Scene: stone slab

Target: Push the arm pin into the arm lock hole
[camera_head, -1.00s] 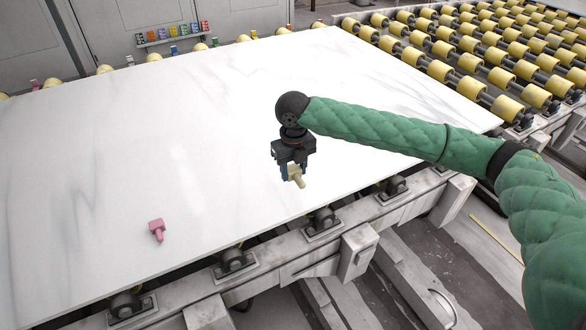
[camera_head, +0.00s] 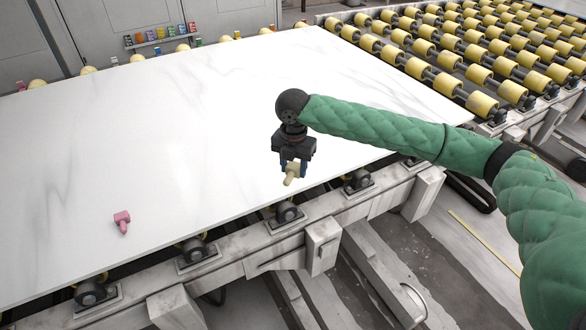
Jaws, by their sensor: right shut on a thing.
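My right gripper (camera_head: 291,162) is shut on a small beige pin-shaped piece (camera_head: 292,174), probably the arm pin. The piece points down out of the fingers, over the near edge of the white stone slab (camera_head: 200,130). Its height above the slab is hard to tell. A similar pink piece (camera_head: 122,220) rests on the slab near its front edge at the lower left. I cannot make out the arm lock hole. My left gripper is not in view.
A roller conveyor frame (camera_head: 300,240) runs along the slab's near edge, with black rollers such as this one (camera_head: 287,212). Yellow rollers (camera_head: 450,60) fill the back right. Small coloured pieces (camera_head: 160,36) sit on a rack behind the slab. The slab's middle is clear.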

